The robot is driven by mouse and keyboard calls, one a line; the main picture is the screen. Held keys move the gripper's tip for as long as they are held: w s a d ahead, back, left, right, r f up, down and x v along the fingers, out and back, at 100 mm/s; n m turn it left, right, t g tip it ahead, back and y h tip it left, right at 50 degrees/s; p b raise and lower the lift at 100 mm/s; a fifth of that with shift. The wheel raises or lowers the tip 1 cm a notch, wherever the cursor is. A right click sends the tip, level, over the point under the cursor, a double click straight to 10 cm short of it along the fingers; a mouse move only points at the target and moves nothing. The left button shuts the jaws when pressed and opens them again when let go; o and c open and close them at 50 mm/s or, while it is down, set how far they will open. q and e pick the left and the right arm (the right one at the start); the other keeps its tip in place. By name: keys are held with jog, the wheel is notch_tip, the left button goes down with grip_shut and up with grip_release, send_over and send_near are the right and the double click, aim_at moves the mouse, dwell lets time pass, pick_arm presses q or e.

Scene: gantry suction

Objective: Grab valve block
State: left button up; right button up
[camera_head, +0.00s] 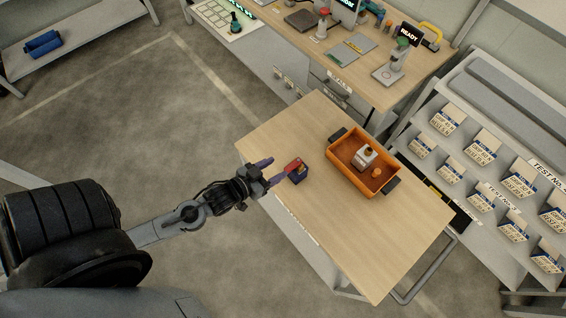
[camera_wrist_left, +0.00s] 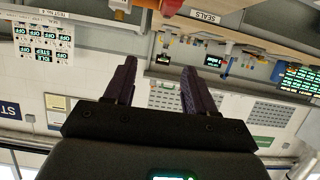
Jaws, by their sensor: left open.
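My left gripper (camera_head: 277,170) is open beside the left edge of the wooden table, its two purple fingers pointing toward a small red and dark blue block (camera_head: 297,171). The block sits on the tabletop just beyond the fingertips. A pale grey block with an orange-brown knob (camera_head: 364,157) stands in an orange tray (camera_head: 340,165); I cannot tell which block is the valve block. In the left wrist view the open fingers (camera_wrist_left: 158,65) have nothing between them. A red-orange thing (camera_wrist_left: 170,7) shows beyond them, cut off by the top edge. My right gripper is not in view.
The table (camera_head: 360,235) is bare in front of the tray. A small orange piece (camera_head: 377,173) lies in the tray. A workbench (camera_head: 415,85) with tools stands behind, and a rack of labelled bins (camera_head: 480,150) stands to the right.

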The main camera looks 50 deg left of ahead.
pick_arm(q)
notch_tip(320, 180, down, 4)
jog(key=b, duration=0.2)
send_near(297, 161)
jog(key=x, duration=0.3)
jog(key=shift+s+f, duration=0.15)
jog(key=shift+f, duration=0.15)
jog(key=shift+r+x, duration=0.2)
jog(key=shift+x, duration=1)
jog(key=shift+r+x, duration=0.15)
jog(key=shift+x, duration=1)
jog(key=shift+w+d+f, duration=0.1)
jog(key=shift+w+f, duration=0.1)
jog(key=shift+w, duration=0.2)
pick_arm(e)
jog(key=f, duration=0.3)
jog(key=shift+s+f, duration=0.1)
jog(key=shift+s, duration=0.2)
pick_arm(q)
grip_shut()
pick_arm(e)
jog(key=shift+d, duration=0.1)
